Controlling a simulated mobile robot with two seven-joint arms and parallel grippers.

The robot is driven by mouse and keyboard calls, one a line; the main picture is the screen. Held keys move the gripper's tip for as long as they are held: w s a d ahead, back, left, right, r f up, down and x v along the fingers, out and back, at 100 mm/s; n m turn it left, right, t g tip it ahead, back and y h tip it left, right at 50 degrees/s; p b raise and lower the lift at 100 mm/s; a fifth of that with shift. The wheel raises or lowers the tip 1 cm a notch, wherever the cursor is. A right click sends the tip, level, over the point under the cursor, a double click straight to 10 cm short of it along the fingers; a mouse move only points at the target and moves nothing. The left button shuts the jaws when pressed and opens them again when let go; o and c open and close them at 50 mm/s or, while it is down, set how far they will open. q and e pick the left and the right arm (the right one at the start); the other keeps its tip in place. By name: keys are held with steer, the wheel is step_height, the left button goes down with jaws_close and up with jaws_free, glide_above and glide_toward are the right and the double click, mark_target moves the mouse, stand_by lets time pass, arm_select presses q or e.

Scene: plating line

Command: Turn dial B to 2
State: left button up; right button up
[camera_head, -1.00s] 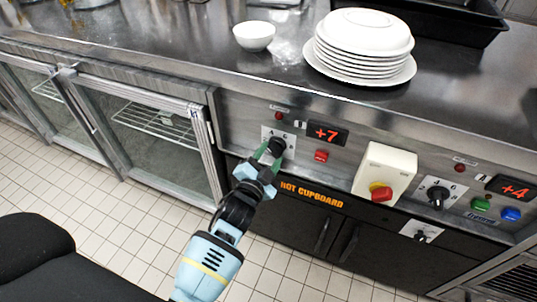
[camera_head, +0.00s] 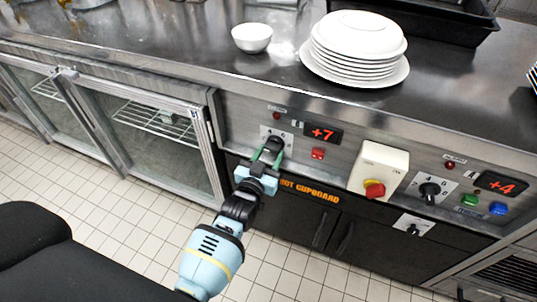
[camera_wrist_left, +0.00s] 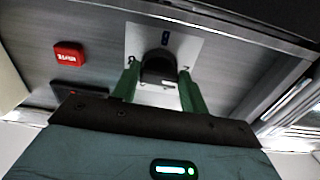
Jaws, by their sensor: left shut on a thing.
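A dark dial (camera_head: 272,143) on a pale square plate sits on the steel front panel, left of a red display (camera_head: 323,133) that reads +7. My left gripper (camera_head: 267,154) has its green fingers shut on this dial, one on each side. In the left wrist view the dark dial knob (camera_wrist_left: 158,66) shows between the two fingers (camera_wrist_left: 158,84). A second dial (camera_head: 430,191) is at the right, near a display (camera_head: 500,185) reading +4. The dial letters are too small to read, so I cannot tell which is B. My right gripper is not in view.
A red button (camera_head: 318,153) is right of the held dial. A white switch box (camera_head: 383,165) with a red knob juts out further right. Stacked plates (camera_head: 358,50) and a white bowl (camera_head: 252,38) stand on the counter (camera_head: 150,50). Glass doors (camera_head: 150,140) are at the left.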

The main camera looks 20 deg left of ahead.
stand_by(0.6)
arm_select(q)
steer(key=o, duration=1)
steer(key=shift+s+a+p, duration=0.1)
steer(key=shift+s+p, duration=0.35)
steer(key=shift+s, duration=3.5)
